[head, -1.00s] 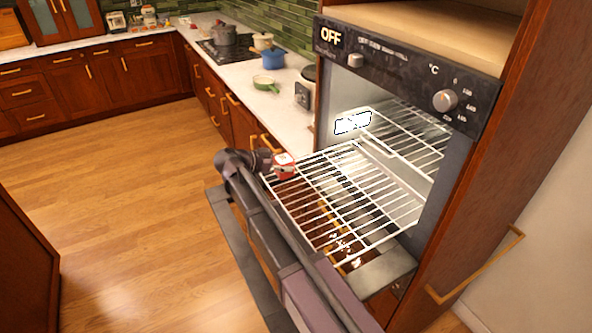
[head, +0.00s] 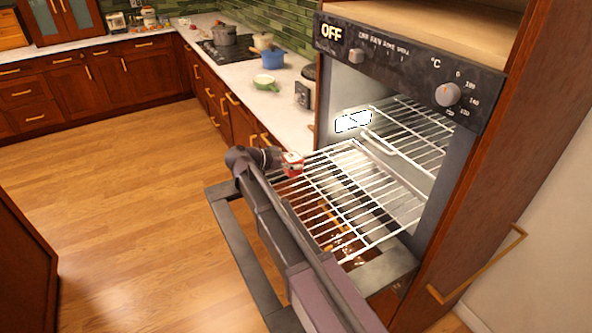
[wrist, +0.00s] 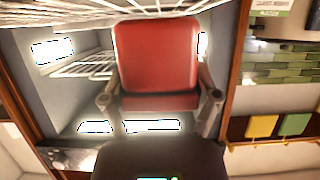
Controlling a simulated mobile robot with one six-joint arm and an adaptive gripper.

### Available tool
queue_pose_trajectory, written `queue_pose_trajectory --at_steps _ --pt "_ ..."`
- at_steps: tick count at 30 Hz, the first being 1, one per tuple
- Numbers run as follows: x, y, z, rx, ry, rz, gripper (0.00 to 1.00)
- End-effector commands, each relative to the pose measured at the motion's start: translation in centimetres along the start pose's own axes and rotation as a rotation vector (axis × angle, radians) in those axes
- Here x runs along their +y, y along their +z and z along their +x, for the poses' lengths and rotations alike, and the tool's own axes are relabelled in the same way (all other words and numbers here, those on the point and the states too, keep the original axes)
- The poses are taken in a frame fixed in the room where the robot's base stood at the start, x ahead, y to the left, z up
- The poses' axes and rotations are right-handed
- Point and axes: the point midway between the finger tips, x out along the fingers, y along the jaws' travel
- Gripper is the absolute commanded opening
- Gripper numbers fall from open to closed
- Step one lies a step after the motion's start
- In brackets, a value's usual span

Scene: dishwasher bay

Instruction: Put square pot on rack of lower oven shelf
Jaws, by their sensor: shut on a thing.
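A red, box-shaped thing with rounded corners (wrist: 158,55), which I take to be the square pot, is gripped between the fingers of my gripper (wrist: 159,97). In the head view this red piece with a pale top (head: 293,165) is small, at the end of my gripper (head: 276,159). It is at the far left corner of the pulled-out wire rack (head: 345,190), seemingly above it; contact cannot be told. A second wire rack section (head: 425,135) shows farther inside the oven. In the wrist view rack wires (wrist: 80,68) lie behind the red thing.
The oven front panel (head: 400,70) reads OFF above the opening. What looks like the lowered oven door (head: 225,240) lies beneath the rack. A counter (head: 285,105) with a blue pot (head: 268,57) and a green pan (head: 265,83) stands behind. The wooden floor at left is clear.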

Motion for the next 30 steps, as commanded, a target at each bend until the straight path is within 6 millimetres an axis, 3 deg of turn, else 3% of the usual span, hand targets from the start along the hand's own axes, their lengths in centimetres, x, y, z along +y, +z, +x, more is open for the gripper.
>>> queue_pose_trajectory --at_steps 6,24,25,27,30 --pt "0.0 1.8 0.7 0.001 0.000 0.000 0.23" --pt "0.0 2.2 0.9 0.001 -0.001 0.000 0.23" --pt "0.0 2.1 0.8 0.000 -0.001 0.000 0.88" --pt "0.0 2.1 0.8 0.000 -0.001 0.000 1.00" --pt "0.0 2.1 0.8 0.000 -0.001 0.000 1.00"
